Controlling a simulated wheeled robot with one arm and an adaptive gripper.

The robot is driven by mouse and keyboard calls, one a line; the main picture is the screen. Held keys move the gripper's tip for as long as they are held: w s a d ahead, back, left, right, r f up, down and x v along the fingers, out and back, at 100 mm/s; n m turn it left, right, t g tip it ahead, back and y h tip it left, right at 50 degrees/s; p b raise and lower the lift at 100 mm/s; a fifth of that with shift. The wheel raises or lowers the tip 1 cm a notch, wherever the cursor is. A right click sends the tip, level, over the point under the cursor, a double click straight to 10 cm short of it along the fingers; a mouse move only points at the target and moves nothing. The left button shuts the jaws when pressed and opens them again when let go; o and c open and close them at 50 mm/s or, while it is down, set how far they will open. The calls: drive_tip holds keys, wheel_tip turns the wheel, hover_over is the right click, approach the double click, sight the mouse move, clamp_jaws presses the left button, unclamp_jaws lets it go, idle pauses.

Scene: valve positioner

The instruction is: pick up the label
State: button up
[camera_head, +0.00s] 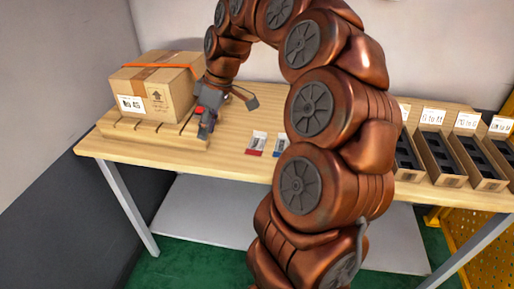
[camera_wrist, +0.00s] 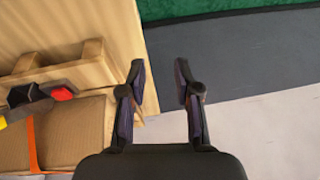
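Two small printed labels lie on the table in the head view: one with a red edge (camera_head: 257,143) and one with a blue edge (camera_head: 281,145), partly beside my arm. The frames do not show which one is meant. Neither loose label shows in the wrist view.
The cardboard box (camera_head: 179,94) with an orange strap and a white sticker stands on a slotted wooden rack (camera_head: 150,133) on the table (camera_head: 230,163). Open bins (camera_head: 440,160) with dark contents line the right side. My arm hides the table's middle.

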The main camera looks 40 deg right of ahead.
drive_tip(key=w+d+f+t+b, duration=0.1)
drive_tip(key=d+f, duration=0.1)
drive_tip(key=d, duration=0.5)
drive_tip(key=w+d+f+b, duration=0.1)
drive_tip(key=w+d+f, duration=0.1)
drive_tip(key=d, duration=0.5)
approach(257, 137)
drive_tip(key=shift+w+a+f+t+h, duration=0.2)
drive_tip(key=shift+a+f+t+h, duration=0.25)
drive_tip(key=shift+f, duration=0.2)
drive_tip(key=shift+s+p+x, duration=0.15)
drive_tip(key=shift+p+x, duration=0.2)
drive_tip(key=shift+x, duration=0.95)
drive_tip(key=shift+s+p+x, duration=0.1)
drive_tip(key=shift+p+x, duration=0.2)
drive_tip(key=shift+x, duration=0.95)
drive_tip(key=shift+d+f, duration=0.15)
drive_tip(key=shift+d, duration=0.05)
clamp_jaws()
